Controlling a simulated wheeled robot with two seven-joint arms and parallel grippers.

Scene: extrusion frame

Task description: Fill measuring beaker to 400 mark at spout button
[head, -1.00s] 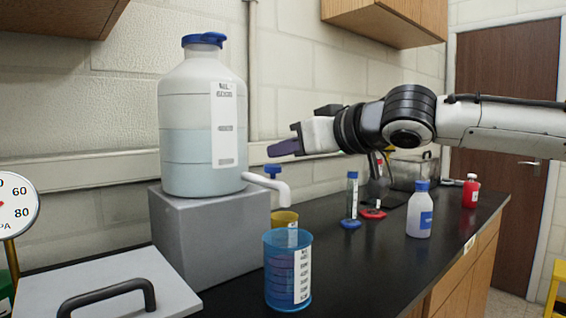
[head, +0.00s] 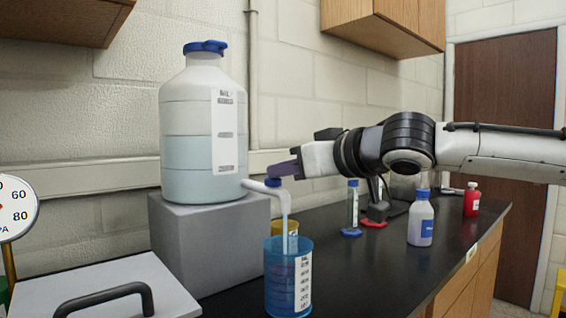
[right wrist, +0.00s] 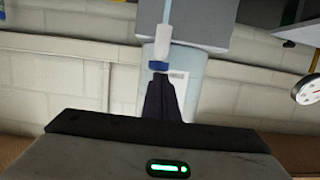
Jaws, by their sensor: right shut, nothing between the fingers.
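A large translucent jug (head: 198,130) with a blue cap holds pale blue liquid. Its white spout (head: 263,190) has a blue button (head: 272,182) on top. My right gripper (head: 281,169) is shut and empty, its tips at the button, touching or nearly so. In the right wrist view the closed fingers (right wrist: 161,92) meet the blue button (right wrist: 160,67) below the white spout (right wrist: 172,36). A pale stream (head: 287,222) runs from the spout into the blue measuring beaker (head: 275,275), which stands upright beneath. Its liquid level is hard to read. My left gripper is out of view.
The jug stands on a grey block (head: 205,245). A yellow beaker (head: 284,228) is behind the blue one. A white bottle (head: 421,220), a red bottle (head: 472,200) and a cylinder (head: 353,205) stand to the right. The black counter's (head: 370,280) front right is clear.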

